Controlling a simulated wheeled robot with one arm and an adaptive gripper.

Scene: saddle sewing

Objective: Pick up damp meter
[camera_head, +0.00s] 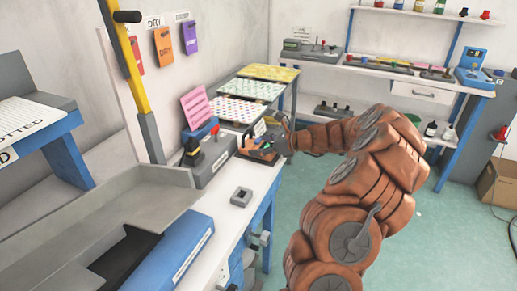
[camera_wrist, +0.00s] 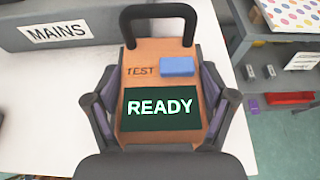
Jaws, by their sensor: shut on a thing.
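The damp meter (camera_wrist: 160,75) is an orange-brown device with a black handle loop at its top. It carries the word TEST, a blue button and a dark green screen reading READY. In the wrist view my gripper (camera_wrist: 160,118) has a finger on each side of it, shut on its body. In the head view my gripper (camera_head: 268,146) is at the far end of the white bench, with the meter mostly hidden there. I cannot tell whether the meter still touches the bench.
A grey box marked MAINS (camera_wrist: 60,32) stands on the bench close to the meter's left. A polka-dot sheet (camera_wrist: 290,14) on a rack is at the right. A small grey block (camera_head: 241,196) lies on the bench nearer me. Green floor (camera_head: 330,180) is open beside the bench.

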